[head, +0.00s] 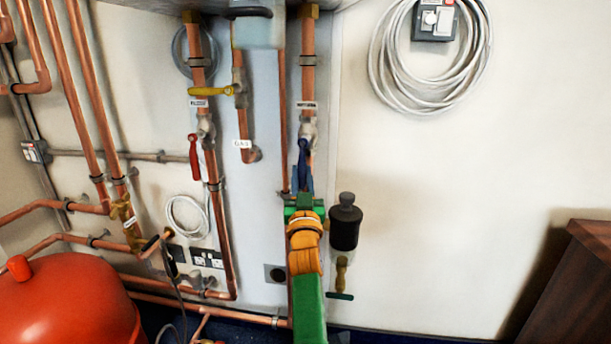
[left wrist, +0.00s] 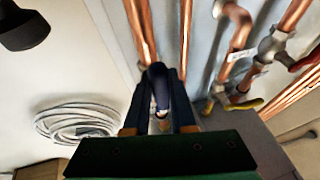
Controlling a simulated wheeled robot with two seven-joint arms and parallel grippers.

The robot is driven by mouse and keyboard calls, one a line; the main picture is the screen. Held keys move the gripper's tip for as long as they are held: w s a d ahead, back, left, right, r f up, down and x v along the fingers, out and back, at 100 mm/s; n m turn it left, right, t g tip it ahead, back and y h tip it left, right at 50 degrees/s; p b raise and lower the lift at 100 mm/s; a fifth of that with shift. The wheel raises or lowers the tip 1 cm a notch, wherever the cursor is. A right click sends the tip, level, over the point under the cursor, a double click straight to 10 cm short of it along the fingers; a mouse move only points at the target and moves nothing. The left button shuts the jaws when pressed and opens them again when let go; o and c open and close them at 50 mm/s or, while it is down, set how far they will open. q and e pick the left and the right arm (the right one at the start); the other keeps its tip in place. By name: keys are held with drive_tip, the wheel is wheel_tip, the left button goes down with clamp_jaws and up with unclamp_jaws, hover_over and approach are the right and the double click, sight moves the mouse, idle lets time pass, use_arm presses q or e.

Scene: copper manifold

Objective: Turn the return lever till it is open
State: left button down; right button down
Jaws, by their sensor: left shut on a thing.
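The blue return lever (head: 303,149) is on the valve of the right-hand vertical copper pipe, below a small label. It points down, roughly along the pipe. My left gripper (head: 303,172) is at the lever's lower part, with its green and orange arm coming up from below. In the left wrist view, the two dark fingers of my left gripper (left wrist: 160,82) are shut on the blue lever (left wrist: 160,97), which shows between them. The fingers hide part of the handle. My right gripper is in neither view.
A red lever (head: 194,158) hangs down on the left pipe, and a yellow lever (head: 211,91) lies across the gas pipe. A black cylinder (head: 345,222) is close right of my gripper. A red tank (head: 68,305) stands lower left. The wall farther right is mostly clear.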

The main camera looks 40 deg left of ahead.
use_arm(q)
drive_tip(key=shift+d, duration=0.1)
idle(0.5)
drive_tip(key=c, duration=0.8)
unclamp_jaws()
drive_tip(key=shift+w, duration=0.1)
drive_tip(key=shift+o, duration=0.2)
